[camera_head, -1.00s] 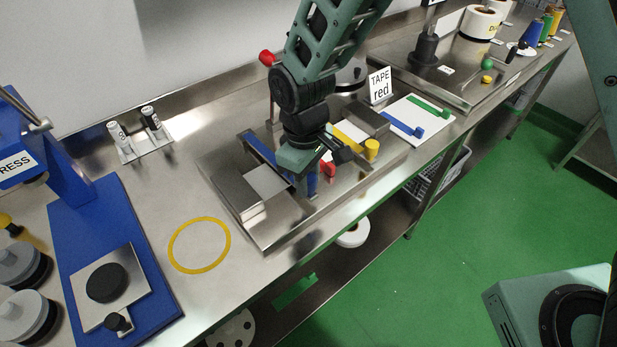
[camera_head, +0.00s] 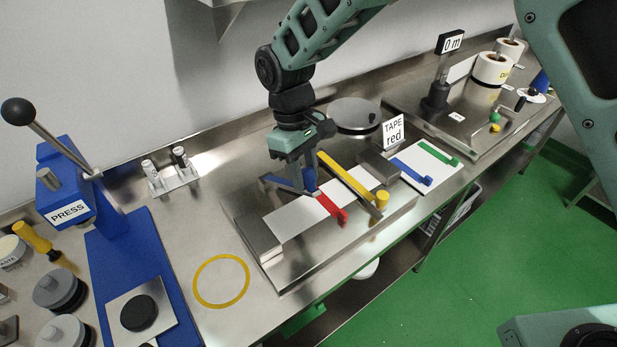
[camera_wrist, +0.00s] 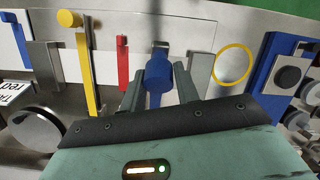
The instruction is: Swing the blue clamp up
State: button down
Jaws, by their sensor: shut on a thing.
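The blue clamp (camera_head: 283,184) is at the back edge of the steel fixture, its arm clear of the white strip (camera_head: 298,219). Its blue handle is between the fingers of my gripper (camera_head: 312,187), which is shut on it. In the wrist view the blue handle (camera_wrist: 158,82) sits between the two fingers of my gripper (camera_wrist: 160,88). The clamp's hinge is partly hidden in the head view. The red clamp (camera_head: 329,206) and the yellow clamp (camera_head: 346,174) lie across the fixture to the right of the blue one.
A sign reading "TAPE red" (camera_head: 393,132) stands behind the fixture. A white board (camera_head: 428,166) with a blue and a green bar lies to the right. A yellow ring (camera_head: 221,282) marks the bench at left, near the blue press (camera_head: 72,195). Bare bench lies between.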

jog(key=shift+w+a+r, duration=0.15)
jog(key=shift+w, duration=0.2)
jog(key=c, duration=1.1)
grip_release()
jog(key=shift+w, duration=0.1)
jog(key=b+v, duration=0.4)
jog(key=v, duration=1.3)
jog(key=shift+r, duration=0.15)
jog(key=shift+s, duration=0.2)
